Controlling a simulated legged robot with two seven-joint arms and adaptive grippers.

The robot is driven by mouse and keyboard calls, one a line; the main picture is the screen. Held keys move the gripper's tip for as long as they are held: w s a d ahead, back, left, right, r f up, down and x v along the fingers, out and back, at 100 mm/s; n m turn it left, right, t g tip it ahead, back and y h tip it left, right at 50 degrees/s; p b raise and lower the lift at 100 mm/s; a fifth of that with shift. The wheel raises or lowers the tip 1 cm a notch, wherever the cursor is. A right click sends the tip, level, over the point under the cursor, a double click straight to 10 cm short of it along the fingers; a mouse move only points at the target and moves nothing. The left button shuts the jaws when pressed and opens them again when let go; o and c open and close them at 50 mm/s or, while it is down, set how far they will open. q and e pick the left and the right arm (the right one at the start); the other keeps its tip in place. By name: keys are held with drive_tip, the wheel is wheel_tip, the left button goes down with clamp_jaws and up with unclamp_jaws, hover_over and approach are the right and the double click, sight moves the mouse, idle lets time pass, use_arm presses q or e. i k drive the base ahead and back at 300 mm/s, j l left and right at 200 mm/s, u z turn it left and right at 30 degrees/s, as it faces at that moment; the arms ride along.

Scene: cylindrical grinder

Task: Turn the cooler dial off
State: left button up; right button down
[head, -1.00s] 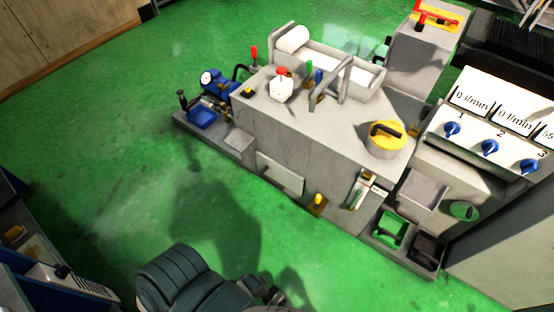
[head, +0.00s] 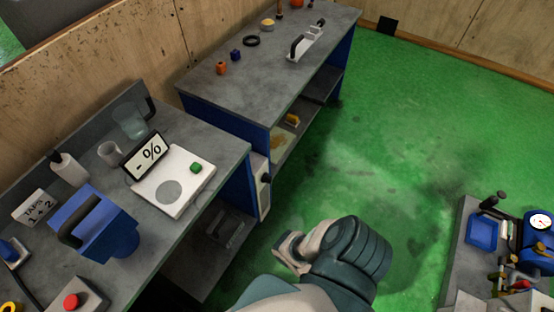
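No dial marked as a cooler dial can be made out in the head view now. The panel with the numbered blue knobs is out of view. At the right edge, part of the grinder's side unit shows, with a round white gauge (head: 541,222) on a blue body and a blue tray (head: 482,231) beside it. A dark padded link of my own arm is at the bottom middle. No gripper fingers are visible, so neither gripper's state shows.
Green floor (head: 405,130) is clear between the benches and the grinder.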

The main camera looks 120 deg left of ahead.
sight(265, 178)
drive_tip(key=i+j+u, duration=0.1)
drive_tip(key=j+u, duration=0.15)
drive_tip(key=j, duration=0.2)
drive_tip(key=i+j+u, duration=0.25)
drive_tip(key=j, duration=0.2)
drive_tip(key=i+j+u, duration=0.1)
drive_tip(key=j+u, duration=0.15)
drive_tip(key=j, duration=0.2)
drive_tip(key=i+j+u, duration=0.25)
drive_tip(key=j+u, duration=0.15)
drive_tip(key=u, duration=4.3)
drive_tip(key=k+l, duration=0.3)
drive_tip(key=l+u, duration=0.05)
drive_tip(key=l, duration=0.05)
